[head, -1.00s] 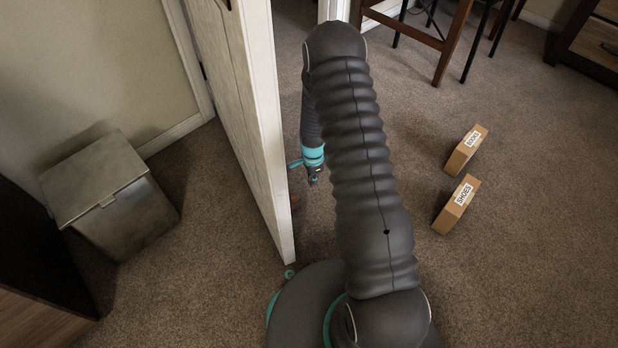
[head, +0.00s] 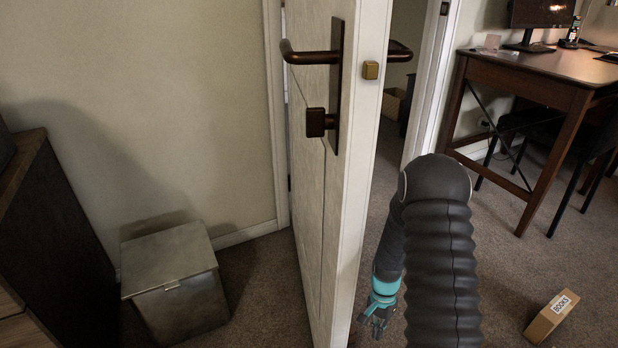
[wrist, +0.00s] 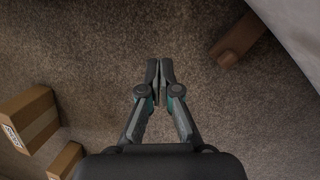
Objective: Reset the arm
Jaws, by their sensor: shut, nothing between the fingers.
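My gripper (head: 376,318) hangs low beside the open white door (head: 342,190), on its right side, with nothing held. In the wrist view my gripper (wrist: 160,72) has its fingertips together above bare carpet. My grey ribbed arm bends over and down to it. The finger detail in the head view is small and partly cut by the arm.
A box labelled BOOKS (head: 552,316) lies on the carpet at lower right. Two cardboard boxes (wrist: 30,118) show left in the wrist view. A brown object (wrist: 238,40) is near the white surface. A metal bin (head: 175,275) stands left; a desk (head: 520,75) stands right.

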